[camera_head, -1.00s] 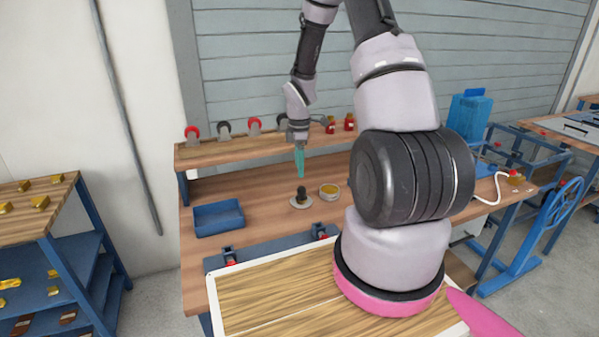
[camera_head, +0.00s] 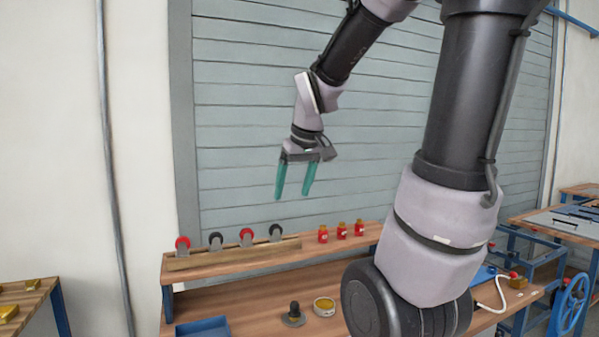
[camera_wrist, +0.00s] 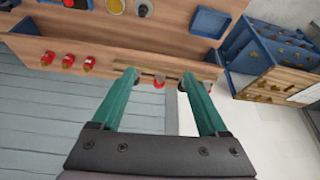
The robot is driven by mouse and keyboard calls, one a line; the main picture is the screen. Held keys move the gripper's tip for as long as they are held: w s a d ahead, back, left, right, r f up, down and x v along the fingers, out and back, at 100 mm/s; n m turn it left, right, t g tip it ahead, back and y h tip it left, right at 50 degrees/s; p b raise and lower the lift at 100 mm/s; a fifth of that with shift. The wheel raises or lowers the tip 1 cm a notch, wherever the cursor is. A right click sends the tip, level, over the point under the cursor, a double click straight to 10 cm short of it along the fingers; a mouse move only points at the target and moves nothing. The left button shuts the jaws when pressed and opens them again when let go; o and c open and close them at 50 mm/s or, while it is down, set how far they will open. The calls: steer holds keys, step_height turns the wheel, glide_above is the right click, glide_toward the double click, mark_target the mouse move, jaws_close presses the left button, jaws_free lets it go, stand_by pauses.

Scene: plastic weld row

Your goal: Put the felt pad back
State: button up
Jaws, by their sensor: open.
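My gripper (camera_head: 292,195) is open and empty, raised in the air above the bench shelf with its teal fingers apart. The fingers also show in the wrist view (camera_wrist: 159,74). No thing in view is plainly a felt pad. A dark knob (camera_head: 294,308) stands upright on a pale round disc (camera_head: 293,321) on the bench top. I cannot tell whether that disc is the felt pad. To its right is a round tin (camera_head: 324,306) with a yellowish top. In the wrist view the knob (camera_wrist: 144,9) and the tin (camera_wrist: 115,6) are at the top edge.
The raised shelf (camera_head: 215,264) holds red and black round-headed pieces (camera_head: 246,238) and three red jars (camera_head: 342,231). A blue tray (camera_head: 203,328) is at the bench's left. A shuttered wall (camera_head: 250,120) stands behind. The air around my gripper is clear.

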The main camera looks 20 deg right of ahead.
steer(key=s+a+r+m+t, duration=0.1)
steer(key=s+r+m, duration=0.1)
steer(key=s, duration=0.3)
steer(key=s+a+r+m+t+y, duration=0.1)
steer(key=s+r+m, duration=0.2)
steer(key=s, duration=0.2)
steer(key=shift+a+r, duration=0.2)
steer(key=shift+a, duration=0.2)
stand_by(0.7)
